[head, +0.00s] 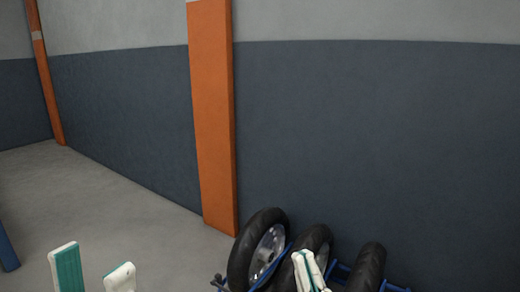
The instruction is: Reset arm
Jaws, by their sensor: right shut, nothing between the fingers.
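My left gripper (94,266) shows at the bottom left. Its two white fingers, one with a clear teal pad, stand apart with nothing between them. My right gripper (309,272) shows at the bottom, right of centre. Its white and teal fingers are together and hold nothing. It appears in front of the black wheels; whether it touches them I cannot tell. Both arms are below the frame.
Several black-tyred wheels, one with a silver hub (268,252), stand in a blue rack (396,288) near the wall. An orange pillar (212,120) rises behind. A blue post (6,250) is at the left edge. The grey floor (110,205) at left is clear.

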